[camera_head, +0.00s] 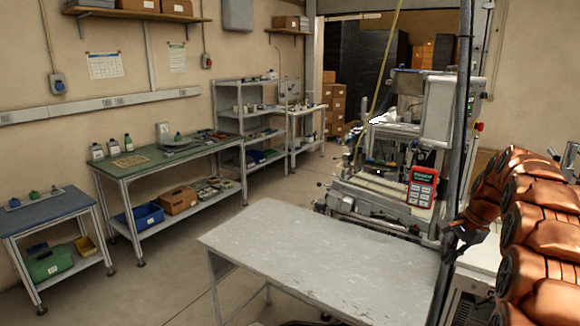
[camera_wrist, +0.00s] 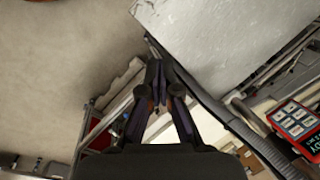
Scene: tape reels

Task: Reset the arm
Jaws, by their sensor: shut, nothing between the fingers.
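My copper-coloured arm (camera_head: 535,225) is folded at the right edge of the head view. My gripper (camera_head: 452,245) is small and dark there, beside a dark vertical post and just past the right end of the white table. In the wrist view my gripper (camera_wrist: 156,68) points up the picture with its two dark fingers meeting at the tips. It is shut and empty. The grey-white table top (camera_wrist: 215,35) lies beyond the fingertips in that view, and I cannot tell the gap between them.
The white table (camera_head: 310,250) is bare. A machine (camera_head: 385,180) with a red panel (camera_head: 422,187) stands behind it, close to my gripper; the panel also shows in the wrist view (camera_wrist: 298,125). A green-topped bench (camera_head: 160,155) stands along the left wall. Open floor lies between.

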